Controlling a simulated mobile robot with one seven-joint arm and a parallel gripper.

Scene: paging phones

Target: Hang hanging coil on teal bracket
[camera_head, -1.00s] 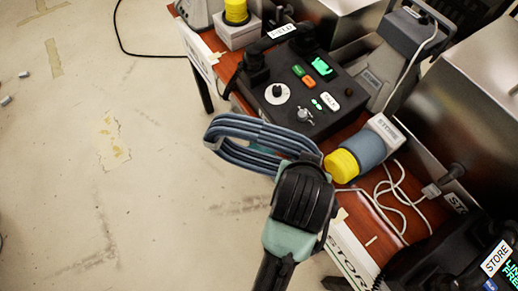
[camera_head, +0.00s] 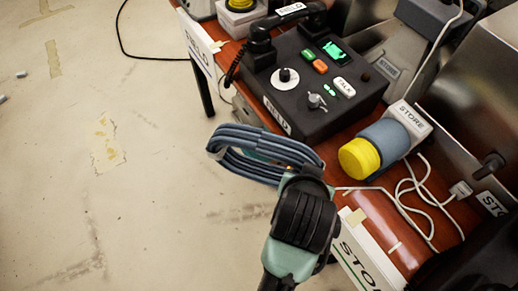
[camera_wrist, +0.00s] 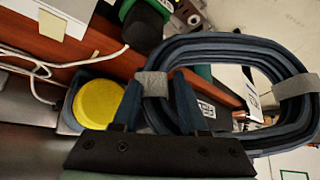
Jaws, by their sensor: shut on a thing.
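The hanging coil (camera_head: 237,136) is a blue-grey bundle of cable wound in a long loop. In the head view it is held out over the floor beside the table's left edge. My gripper (camera_head: 296,176) is shut on the coil's near end. In the wrist view the coil (camera_wrist: 222,46) spreads to the upper right, with grey wraps around it, and my gripper's fingers (camera_wrist: 156,105) close on its left end.
The red-brown table (camera_head: 338,143) carries a black console (camera_head: 312,100) with a handset, a yellow-capped grey cylinder (camera_head: 372,150) by a STORE block, and a loose white cable (camera_head: 408,203). Metal boxes stand behind. The pale floor (camera_head: 110,200) on the left is mostly clear.

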